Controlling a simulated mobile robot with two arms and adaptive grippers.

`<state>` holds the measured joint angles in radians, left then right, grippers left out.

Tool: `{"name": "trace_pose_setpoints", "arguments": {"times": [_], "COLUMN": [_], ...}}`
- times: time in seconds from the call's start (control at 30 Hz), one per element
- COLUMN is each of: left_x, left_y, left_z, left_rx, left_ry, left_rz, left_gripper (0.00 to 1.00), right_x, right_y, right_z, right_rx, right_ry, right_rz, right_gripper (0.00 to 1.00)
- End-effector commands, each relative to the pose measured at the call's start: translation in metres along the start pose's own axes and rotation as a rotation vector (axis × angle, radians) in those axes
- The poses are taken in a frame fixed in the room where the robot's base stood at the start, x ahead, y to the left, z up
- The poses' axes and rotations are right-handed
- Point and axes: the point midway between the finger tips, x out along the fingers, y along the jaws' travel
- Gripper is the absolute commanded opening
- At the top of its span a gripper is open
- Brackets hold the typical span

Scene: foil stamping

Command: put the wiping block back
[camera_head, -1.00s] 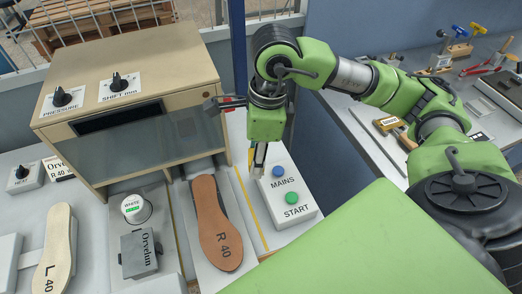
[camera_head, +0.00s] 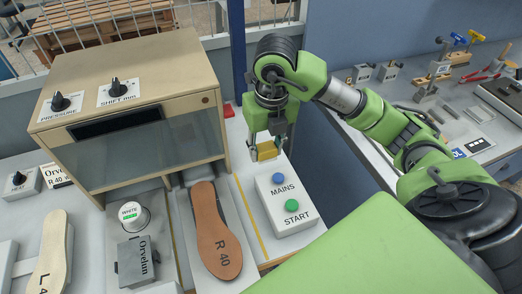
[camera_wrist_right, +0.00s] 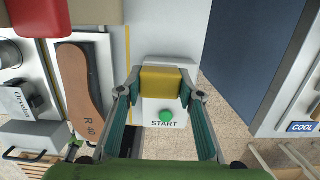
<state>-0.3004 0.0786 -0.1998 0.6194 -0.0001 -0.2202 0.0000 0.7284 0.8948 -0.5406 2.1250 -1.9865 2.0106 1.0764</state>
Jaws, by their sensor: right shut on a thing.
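The wiping block (camera_head: 267,151), a small yellow block, is between the fingers of my right gripper (camera_head: 265,150). My right gripper is shut on it, above the white button box (camera_head: 281,229) on the left bench. In the right wrist view the block (camera_wrist_right: 161,83) sits between the two fingertips. It has a brownish upper part and a yellow lower part there, and covers part of the button box (camera_wrist_right: 181,112). My left gripper is not in view.
The stamping machine (camera_head: 150,48) stands left of my gripper. A brown R 40 insole (camera_head: 211,225) lies in front of it. The right bench (camera_head: 400,94) carries clamps and tools; my right arm hides part of it. A gap with bare floor separates the benches.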

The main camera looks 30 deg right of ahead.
Motion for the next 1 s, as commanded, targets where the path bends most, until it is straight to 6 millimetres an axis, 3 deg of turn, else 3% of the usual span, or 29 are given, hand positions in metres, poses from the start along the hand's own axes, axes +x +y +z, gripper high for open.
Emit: {"name": "trace_pose_setpoints", "arguments": {"times": [0.2,0.4,0.7,0.83,1.0], "left_x": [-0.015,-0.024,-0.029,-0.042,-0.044], "left_y": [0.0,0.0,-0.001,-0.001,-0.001], "left_z": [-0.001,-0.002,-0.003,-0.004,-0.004], "left_rx": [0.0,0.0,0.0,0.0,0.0], "left_ry": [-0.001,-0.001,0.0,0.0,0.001], "left_rz": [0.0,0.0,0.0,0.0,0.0], "left_gripper": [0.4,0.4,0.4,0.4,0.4], "right_x": [0.025,0.067,0.091,0.109,0.121], "right_y": [-0.012,-0.018,-0.022,-0.022,-0.022], "right_z": [0.045,0.068,0.083,0.079,0.079], "right_rx": [0.003,-0.001,-0.002,-0.003,-0.004], "right_ry": [0.004,0.005,0.002,0.005,0.0], "right_rz": [-0.001,-0.001,0.0,0.0,0.0], "right_gripper": [0.14,0.14,0.14,0.14,0.14]}}
